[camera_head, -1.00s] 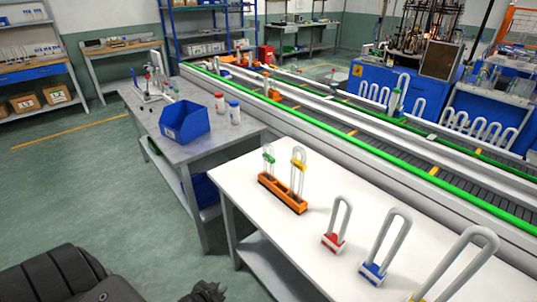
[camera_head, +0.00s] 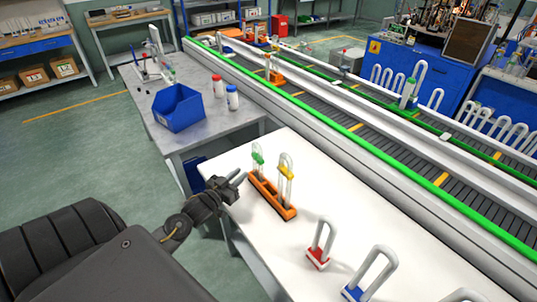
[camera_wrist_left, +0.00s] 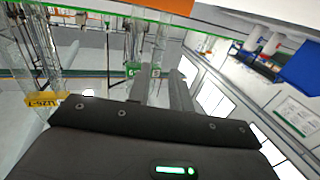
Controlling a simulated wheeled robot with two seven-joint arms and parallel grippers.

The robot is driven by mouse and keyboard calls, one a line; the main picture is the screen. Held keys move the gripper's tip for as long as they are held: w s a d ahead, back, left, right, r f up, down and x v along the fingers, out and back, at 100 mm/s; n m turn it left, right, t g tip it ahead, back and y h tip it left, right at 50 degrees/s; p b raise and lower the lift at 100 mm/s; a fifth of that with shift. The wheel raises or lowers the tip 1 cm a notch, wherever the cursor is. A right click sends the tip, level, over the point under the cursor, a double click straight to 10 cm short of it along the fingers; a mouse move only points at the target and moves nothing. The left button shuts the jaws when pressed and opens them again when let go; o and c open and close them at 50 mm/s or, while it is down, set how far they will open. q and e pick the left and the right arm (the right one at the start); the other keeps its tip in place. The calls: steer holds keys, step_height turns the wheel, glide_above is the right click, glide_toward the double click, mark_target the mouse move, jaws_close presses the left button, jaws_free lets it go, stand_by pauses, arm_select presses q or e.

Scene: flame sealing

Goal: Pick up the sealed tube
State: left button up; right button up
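An orange rack (camera_head: 263,190) stands on the white table and holds two clear looped tubes upright. One tube has a green label (camera_head: 257,158); the other has a yellow label (camera_head: 287,173). Which one is sealed I cannot tell. My left gripper (camera_head: 239,179) is just left of the rack, near the table's left edge, and touches neither tube. In the left wrist view its two fingers (camera_wrist_left: 161,90) are apart with nothing between them. The green label (camera_wrist_left: 133,69) shows beyond the fingers, and the yellow label (camera_wrist_left: 42,100) is at the left. My right gripper is out of view.
A red-based loop (camera_head: 319,256) and a blue-based loop (camera_head: 352,291) stand on the white table (camera_head: 345,205) toward the front right. A grey bench with a blue bin (camera_head: 180,110) and bottles is at the left. A green-edged conveyor (camera_head: 370,150) runs behind.

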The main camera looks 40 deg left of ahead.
mark_target(256, 158)
arm_select(q)
steer(key=w+p, duration=0.1)
steer(key=w, duration=0.2)
steer(key=w+r+p, duration=0.1)
steer(key=w, duration=0.2)
steer(key=w+p, duration=0.1)
steer(key=w, duration=0.3)
steer(key=shift+r, duration=0.15)
steer(key=shift+w, duration=0.45)
steer(key=shift+s, duration=0.1)
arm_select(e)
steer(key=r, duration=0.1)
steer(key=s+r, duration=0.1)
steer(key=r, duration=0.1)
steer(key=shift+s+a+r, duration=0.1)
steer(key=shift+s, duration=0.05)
arm_select(q)
jaws_close()
